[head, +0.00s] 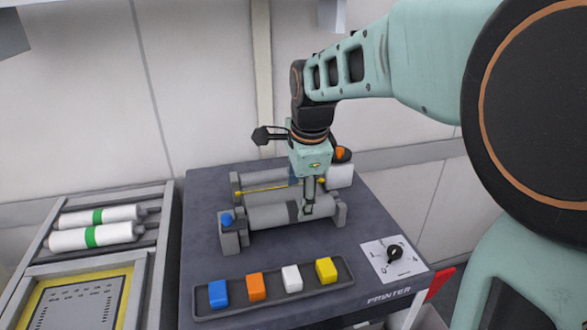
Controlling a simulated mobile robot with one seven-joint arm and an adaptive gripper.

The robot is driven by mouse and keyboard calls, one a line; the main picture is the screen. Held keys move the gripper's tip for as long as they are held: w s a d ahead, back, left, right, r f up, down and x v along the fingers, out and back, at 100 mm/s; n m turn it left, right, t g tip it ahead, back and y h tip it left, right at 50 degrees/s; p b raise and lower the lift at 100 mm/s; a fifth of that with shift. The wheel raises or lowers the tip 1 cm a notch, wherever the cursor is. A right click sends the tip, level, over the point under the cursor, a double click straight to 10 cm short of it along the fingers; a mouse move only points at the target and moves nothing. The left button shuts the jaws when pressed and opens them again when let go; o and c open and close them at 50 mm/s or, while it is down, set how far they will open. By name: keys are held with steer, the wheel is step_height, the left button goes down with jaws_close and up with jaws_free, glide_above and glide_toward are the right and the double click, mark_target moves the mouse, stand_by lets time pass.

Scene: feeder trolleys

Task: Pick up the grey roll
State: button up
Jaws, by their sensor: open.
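A grey roll (265,215) with a darker band lies across a grey holder (229,235) on the dark table. My gripper (308,208) points down over the right half of this roll, with its fingers at or around it. Whether the fingers touch the roll cannot be told from this view. The gripper is open. Behind it is a second bar of the holder with a yellow strip (262,188), partly hidden by my gripper.
A tray (203,314) with blue, orange, white and yellow blocks lies in front. A card with a black knob (394,252) is at the right. A rack (157,220) at the left holds white rolls with green bands (90,236). A wall stands behind.

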mark_target(297, 205)
steer(key=shift+p+x, duration=0.55)
steer(key=shift+x, duration=2.2)
steer(key=shift+c, duration=0.5)
steer(key=c, duration=1.3)
